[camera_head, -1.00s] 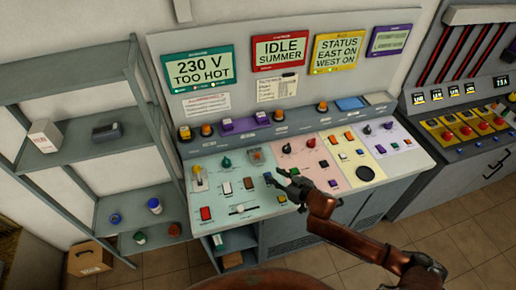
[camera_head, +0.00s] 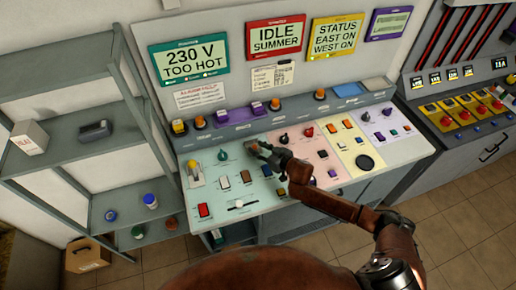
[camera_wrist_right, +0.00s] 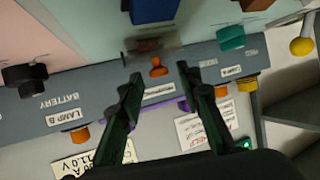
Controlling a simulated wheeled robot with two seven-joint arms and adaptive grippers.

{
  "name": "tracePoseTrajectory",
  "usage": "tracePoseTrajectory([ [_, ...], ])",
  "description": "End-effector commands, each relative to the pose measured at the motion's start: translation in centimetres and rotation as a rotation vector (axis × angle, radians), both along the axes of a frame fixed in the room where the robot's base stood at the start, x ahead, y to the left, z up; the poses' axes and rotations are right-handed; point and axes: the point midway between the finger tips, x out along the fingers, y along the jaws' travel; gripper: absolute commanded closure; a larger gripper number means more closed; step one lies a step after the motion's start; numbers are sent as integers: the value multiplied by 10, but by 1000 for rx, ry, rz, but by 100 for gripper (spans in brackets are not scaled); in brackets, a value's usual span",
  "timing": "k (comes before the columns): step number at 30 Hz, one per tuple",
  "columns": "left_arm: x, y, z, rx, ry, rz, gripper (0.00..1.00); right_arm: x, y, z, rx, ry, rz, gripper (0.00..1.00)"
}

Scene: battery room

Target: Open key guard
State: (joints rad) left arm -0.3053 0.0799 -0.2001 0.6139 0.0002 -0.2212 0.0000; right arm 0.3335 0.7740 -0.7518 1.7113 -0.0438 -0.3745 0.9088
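The key guard (camera_wrist_right: 152,50) looks like a small see-through cover beside an orange key (camera_wrist_right: 158,66) on the green panel section, in the right wrist view. Whether the guard is shut over the key is hard to tell. In the head view the guard is mostly hidden by my right gripper (camera_head: 257,148), which is at the upper right of the green section. In the right wrist view my right gripper (camera_wrist_right: 158,80) has its two fingers apart, one on each side of the key, with nothing held. Contact with the guard cannot be told. My left gripper is not in view.
The sloped console (camera_head: 275,212) carries several switches and knobs close around the gripper. A teal knob (camera_wrist_right: 231,38) and a blue switch (camera_wrist_right: 154,10) are nearest in the wrist view. Grey shelves (camera_head: 75,151) stand at the left, and another console (camera_head: 460,140) at the right.

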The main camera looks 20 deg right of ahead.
Motion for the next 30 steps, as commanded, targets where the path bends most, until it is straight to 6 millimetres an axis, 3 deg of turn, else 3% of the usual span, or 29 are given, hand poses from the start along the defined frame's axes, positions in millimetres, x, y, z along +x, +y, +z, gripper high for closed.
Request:
tracePoseTrajectory([
  [7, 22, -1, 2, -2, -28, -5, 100, 2, 1, -1, 0, 0, 0, 68],
  [22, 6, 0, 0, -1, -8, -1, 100, 2, 1, -1, -1, -1, -1, 99],
  [30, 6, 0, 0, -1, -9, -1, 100, 2, 1, -1, -1, -1, -1, 100],
])
